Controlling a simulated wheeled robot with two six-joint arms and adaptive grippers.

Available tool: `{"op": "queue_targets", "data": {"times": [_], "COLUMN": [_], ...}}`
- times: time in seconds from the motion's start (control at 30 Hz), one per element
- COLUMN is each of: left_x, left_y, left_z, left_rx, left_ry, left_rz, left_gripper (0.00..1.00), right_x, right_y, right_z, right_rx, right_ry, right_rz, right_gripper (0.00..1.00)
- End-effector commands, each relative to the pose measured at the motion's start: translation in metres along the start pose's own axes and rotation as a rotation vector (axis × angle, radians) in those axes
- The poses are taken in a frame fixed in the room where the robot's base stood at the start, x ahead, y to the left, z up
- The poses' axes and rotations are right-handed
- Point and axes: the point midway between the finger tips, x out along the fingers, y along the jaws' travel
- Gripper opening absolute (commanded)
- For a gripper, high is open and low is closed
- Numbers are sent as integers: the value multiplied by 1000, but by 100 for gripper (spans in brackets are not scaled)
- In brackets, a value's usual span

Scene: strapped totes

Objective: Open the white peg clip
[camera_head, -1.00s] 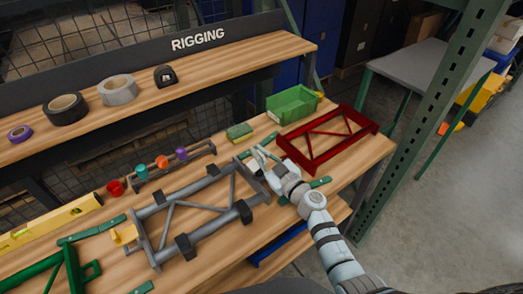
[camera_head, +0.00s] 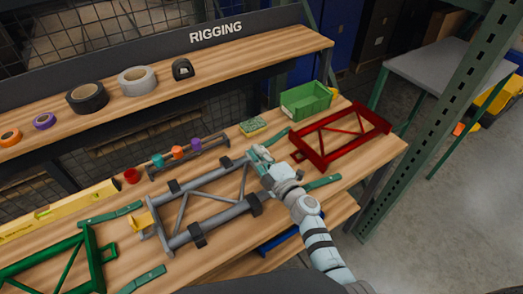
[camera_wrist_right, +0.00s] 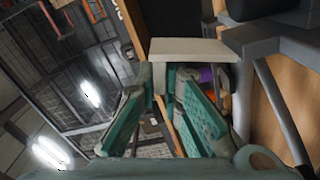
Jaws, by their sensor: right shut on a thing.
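The grey truss frame (camera_head: 205,228) lies on the bench, with dark blocks along its tubes and a yellow clip (camera_head: 143,222) at its left end. My right gripper (camera_head: 258,158) is at the right end of the frame. In the right wrist view, the pale white peg clip (camera_wrist_right: 188,50) lies across the tips of the teal fingers (camera_wrist_right: 172,82), and the gripper is shut on it. In the head view the clip is mostly hidden by the gripper. My left gripper is not in view.
A red frame (camera_head: 340,138) and a green bin (camera_head: 306,100) stand right of the gripper. A rack with coloured pieces (camera_head: 188,158), a sponge (camera_head: 253,126) and a yellow level (camera_head: 58,212) lie behind the grey frame. A green frame (camera_head: 55,268) is at left.

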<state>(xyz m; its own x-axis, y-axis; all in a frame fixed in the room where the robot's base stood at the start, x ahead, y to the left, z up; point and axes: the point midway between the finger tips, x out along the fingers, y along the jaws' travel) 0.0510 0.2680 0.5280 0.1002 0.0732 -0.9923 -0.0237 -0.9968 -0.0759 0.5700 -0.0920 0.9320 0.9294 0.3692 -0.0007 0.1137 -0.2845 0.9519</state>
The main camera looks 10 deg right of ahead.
Motion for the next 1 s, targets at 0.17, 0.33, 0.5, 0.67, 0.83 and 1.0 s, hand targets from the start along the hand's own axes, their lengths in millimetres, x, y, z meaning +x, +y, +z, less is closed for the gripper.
{"op": "queue_targets", "data": {"times": [0.17, 0.33, 0.5, 0.67, 0.83, 1.0], "left_x": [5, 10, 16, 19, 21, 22], "left_y": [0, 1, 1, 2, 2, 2], "left_z": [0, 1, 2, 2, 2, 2], "left_rx": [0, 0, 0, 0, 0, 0], "left_ry": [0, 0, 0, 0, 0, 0], "left_rz": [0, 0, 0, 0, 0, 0], "left_gripper": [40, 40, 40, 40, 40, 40], "right_x": [0, 0, 0, 0, 0, 0], "right_y": [-8, -15, -20, -25, -27, -28], "right_z": [-8, -14, -18, -20, -21, -22], "right_rx": [-160, -312, -438, -523, -579, -601], "right_ry": [1, 1, 0, 0, 0, 0], "right_rz": [-1, 0, 0, 0, -1, -1], "right_gripper": [0, 0, 0, 0, 0, 0]}}
